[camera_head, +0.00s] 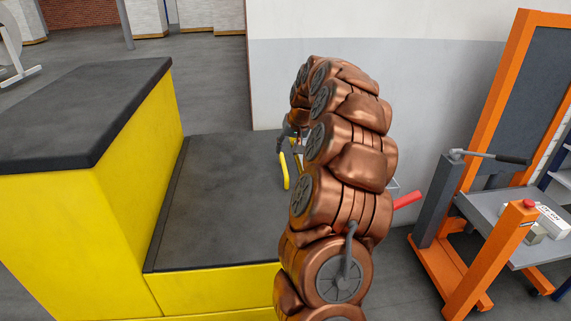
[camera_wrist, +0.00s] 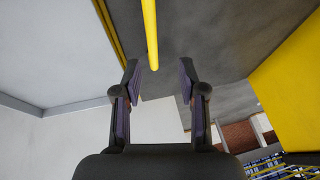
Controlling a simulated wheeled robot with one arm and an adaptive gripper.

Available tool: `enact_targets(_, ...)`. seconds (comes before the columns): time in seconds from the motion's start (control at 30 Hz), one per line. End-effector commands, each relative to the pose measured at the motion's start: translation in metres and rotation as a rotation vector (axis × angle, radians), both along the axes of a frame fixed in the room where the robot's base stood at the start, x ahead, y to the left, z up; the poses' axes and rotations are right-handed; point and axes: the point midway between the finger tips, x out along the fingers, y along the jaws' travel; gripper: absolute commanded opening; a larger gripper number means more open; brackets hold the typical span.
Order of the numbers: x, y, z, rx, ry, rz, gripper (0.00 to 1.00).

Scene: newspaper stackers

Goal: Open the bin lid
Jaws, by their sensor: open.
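The bin is a large yellow body (camera_head: 120,140) with a lower, flat dark grey lid (camera_head: 215,205) beside its taller part. A yellow bar handle (camera_head: 285,172) shows at the lid's right side, partly hidden by my arm. My gripper (camera_head: 290,137) is beside the handle, mostly hidden by my arm. In the wrist view, my gripper (camera_wrist: 158,78) has its two fingers apart with nothing held. The yellow handle (camera_wrist: 151,35) runs down toward the gap between the fingertips; I cannot tell whether it touches them. The lid (camera_wrist: 205,30) lies behind it and looks closed.
The bin's taller part has a dark top (camera_head: 80,100). A grey and white wall (camera_head: 430,100) stands behind my arm. An orange-framed cart (camera_head: 480,230) is at the right. A red handle (camera_head: 407,199) sticks out behind my arm. Open grey floor (camera_head: 210,85) lies at the back.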

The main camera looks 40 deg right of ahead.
Motion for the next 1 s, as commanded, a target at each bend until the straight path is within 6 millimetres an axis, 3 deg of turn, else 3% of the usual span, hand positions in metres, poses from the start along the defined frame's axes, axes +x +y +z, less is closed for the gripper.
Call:
enact_targets(0.13,-0.002,-0.013,-0.007,-0.003,-0.001,-0.020,0.41)
enact_targets(0.37,0.006,-0.015,-0.020,-0.005,-0.002,-0.021,0.41)
enact_targets(0.73,0.026,-0.019,-0.064,-0.004,-0.001,-0.020,0.41)
enact_targets(1.0,0.030,-0.020,-0.075,-0.006,-0.003,-0.020,0.41)
